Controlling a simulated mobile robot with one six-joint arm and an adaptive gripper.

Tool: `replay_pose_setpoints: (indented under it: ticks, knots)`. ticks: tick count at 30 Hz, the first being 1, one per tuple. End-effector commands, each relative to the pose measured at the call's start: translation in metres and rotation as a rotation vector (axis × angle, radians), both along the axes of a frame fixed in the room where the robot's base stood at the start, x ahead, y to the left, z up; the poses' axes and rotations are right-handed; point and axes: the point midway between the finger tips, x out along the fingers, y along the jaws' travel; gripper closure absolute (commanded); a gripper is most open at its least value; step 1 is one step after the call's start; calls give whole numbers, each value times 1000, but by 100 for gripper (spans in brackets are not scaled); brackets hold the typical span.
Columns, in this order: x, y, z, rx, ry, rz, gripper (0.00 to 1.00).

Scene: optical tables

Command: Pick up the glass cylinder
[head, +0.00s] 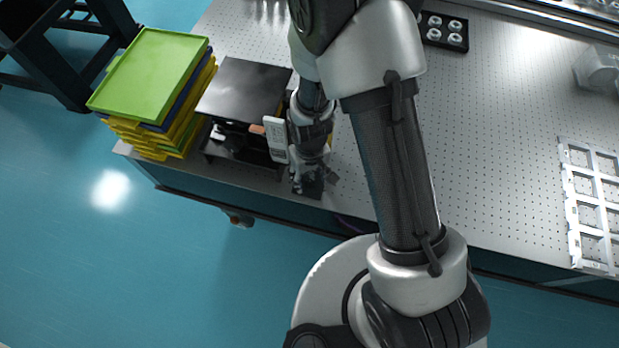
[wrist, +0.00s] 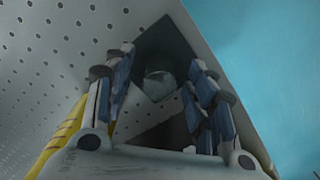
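The glass cylinder (wrist: 160,86) shows in the wrist view as a pale, rounded, see-through shape over a black base (wrist: 165,48). It lies between the two fingers of my gripper (wrist: 160,78), with a visible gap on each side. The fingers have blue-grey pads and stand apart. In the head view my gripper (head: 309,180) points down at the front edge of the perforated table, over a dark patch. I cannot make out the glass cylinder in the head view; my gripper and wrist cover that spot.
Left of my gripper stands a black-topped stand (head: 244,88) on the perforated table (head: 490,150). Stacked trays, green on top (head: 152,76), are farther left. A white grid frame (head: 592,205) lies at right and a black holder (head: 444,31) at back. The middle table is clear.

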Motion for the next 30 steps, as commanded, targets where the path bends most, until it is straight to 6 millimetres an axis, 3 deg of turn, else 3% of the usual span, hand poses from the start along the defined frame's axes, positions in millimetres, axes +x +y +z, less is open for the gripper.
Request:
replay_pose_setpoints:
  ticks: [21,30]
  knots:
    - [0,0,0,0,0,0,98]
    - [0,0,2,0,0,0,99]
